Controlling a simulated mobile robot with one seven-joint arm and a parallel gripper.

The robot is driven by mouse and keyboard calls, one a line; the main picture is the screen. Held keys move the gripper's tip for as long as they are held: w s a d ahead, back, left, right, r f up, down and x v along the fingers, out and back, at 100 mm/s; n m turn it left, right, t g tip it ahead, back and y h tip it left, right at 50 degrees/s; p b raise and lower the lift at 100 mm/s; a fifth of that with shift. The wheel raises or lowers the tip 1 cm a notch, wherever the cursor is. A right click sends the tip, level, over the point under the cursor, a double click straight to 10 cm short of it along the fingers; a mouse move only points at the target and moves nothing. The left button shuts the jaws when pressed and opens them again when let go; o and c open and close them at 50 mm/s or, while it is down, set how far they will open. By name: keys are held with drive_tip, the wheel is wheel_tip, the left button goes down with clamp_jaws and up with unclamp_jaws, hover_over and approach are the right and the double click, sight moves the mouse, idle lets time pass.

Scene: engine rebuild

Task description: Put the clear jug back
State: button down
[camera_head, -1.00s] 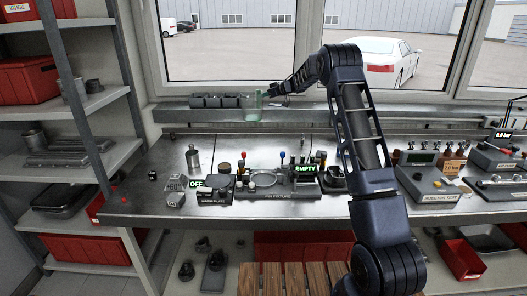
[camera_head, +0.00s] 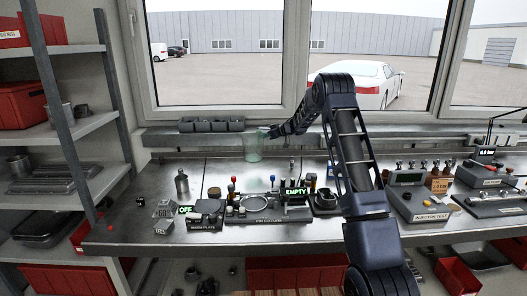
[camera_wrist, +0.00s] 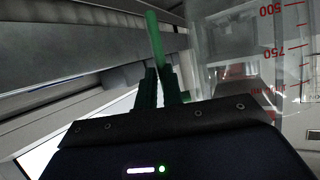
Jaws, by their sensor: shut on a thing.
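The clear jug (camera_head: 252,147) shows in the head view as a pale green, see-through upright shape at the back of the bench, in front of the wall ledge. I cannot tell whether its base touches the bench. In the wrist view the jug's clear wall (camera_wrist: 285,50) fills the right side, with red volume marks. My gripper (camera_head: 270,133) is at the jug's upper right side. In the wrist view my gripper (camera_wrist: 161,88) is shut on a green upright strip, which looks like the jug's handle.
Grey bins (camera_head: 211,125) sit on the ledge (camera_head: 170,139) left of the jug. On the bench (camera_head: 140,205) stand a metal bottle (camera_head: 181,182), a fixture plate (camera_head: 268,217) with small parts, and an injector tester (camera_head: 420,203) at right. Bench between bottle and jug looks clear.

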wheel_tip(320, 180, down, 8)
idle(0.5)
drive_tip(key=c, duration=1.5)
unclamp_jaws()
drive_tip(key=shift+c, duration=0.2)
